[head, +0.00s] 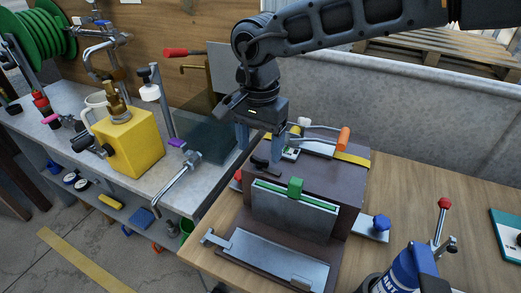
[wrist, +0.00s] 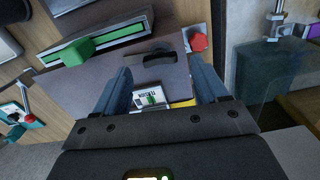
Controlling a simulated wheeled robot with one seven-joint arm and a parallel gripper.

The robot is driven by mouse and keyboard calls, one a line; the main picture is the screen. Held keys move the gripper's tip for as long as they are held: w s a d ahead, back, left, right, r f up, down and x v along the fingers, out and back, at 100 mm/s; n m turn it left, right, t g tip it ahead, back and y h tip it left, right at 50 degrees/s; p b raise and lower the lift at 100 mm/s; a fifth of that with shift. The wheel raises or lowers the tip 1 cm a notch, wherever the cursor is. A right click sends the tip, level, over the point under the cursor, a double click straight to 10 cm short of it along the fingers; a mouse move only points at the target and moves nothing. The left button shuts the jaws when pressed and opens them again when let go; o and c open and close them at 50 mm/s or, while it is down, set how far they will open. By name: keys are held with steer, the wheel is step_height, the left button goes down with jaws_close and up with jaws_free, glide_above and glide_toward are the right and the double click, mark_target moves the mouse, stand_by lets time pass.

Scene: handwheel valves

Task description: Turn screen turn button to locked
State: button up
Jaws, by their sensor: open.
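A brown box (head: 323,186) stands on the wooden bench with a grey screen panel (head: 290,215) on its front. A green block-shaped turn button (head: 295,187) sits at the middle of the panel's green-edged top. It also shows upper left in the wrist view (wrist: 78,52). A dark, low handle (head: 264,163) lies on the box top and shows between my fingers' directions in the wrist view (wrist: 153,58). My gripper (head: 260,152) is open and empty, pointing down over the box's back left part, apart from the green button. I cannot tell which setting the button is at.
A red knob (wrist: 198,41) is beside the box. An orange-handled lever (head: 344,138) and a white label (wrist: 150,98) are behind the gripper. A blue knob (head: 381,223), a red-topped lever (head: 444,205) and a blue can (head: 402,272) stand right. A yellow valve block (head: 130,145) is left.

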mark_target(265, 165)
steer(key=shift+f, duration=1.45)
steer(key=shift+c, duration=0.2)
steer(key=shift+s, duration=0.1)
steer(key=c, duration=1)
